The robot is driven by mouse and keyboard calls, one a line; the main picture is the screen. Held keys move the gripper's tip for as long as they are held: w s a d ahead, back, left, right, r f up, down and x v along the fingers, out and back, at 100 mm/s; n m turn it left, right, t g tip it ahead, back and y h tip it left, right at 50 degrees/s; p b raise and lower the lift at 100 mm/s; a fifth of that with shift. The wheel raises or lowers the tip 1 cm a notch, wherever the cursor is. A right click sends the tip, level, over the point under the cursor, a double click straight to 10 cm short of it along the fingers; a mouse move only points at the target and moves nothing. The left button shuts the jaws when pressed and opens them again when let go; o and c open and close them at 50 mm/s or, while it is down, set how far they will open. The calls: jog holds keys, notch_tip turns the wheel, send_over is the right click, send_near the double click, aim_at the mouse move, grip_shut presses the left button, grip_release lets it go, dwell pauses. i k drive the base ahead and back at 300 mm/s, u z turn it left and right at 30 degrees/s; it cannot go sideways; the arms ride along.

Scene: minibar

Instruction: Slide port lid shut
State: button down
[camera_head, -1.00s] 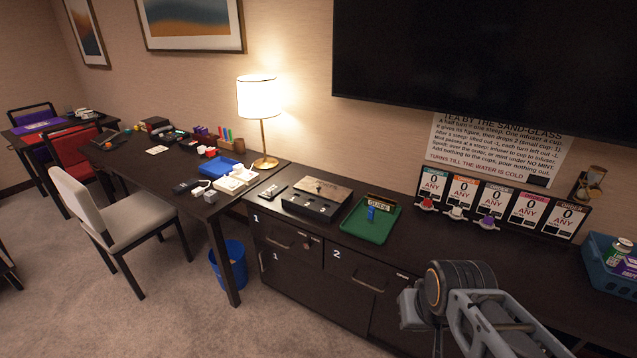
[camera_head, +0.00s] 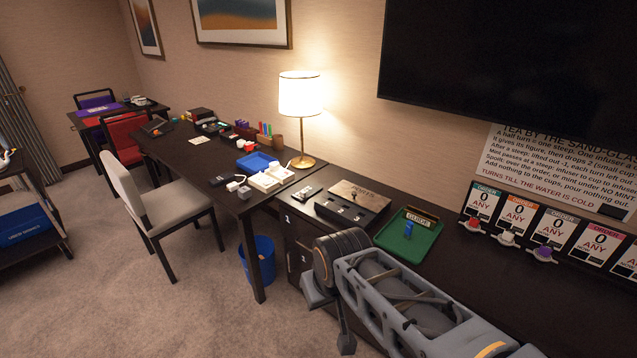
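A dark box with a brownish-grey top plate (camera_head: 362,194) and a small dark knob stands on the left part of the long cabinet. The plate carries small lettering that I cannot read clearly; it may be the port lid. The box's dark front strip (camera_head: 343,211) shows several small light marks. How far the lid is open is too small to tell. My arm crosses the lower right in front of the cabinet, with its joint just below the box and apart from it in the picture. My gripper's fingertips cannot be made out.
A green tray (camera_head: 392,238) with a blue piece (camera_head: 408,229) sits right of the box. A desk with a lamp (camera_head: 301,98) and a white socket block (camera_head: 270,179) stands left. A chair (camera_head: 150,205) and blue bin (camera_head: 258,259) stand before it. Carpet is free at lower left.

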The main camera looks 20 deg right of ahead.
aim_at(372, 202)
jog(key=u, duration=0.1)
jog(key=i, duration=0.75)
jog(key=z, duration=0.8)
jog(key=i, duration=0.55)
jog(key=z, duration=0.65)
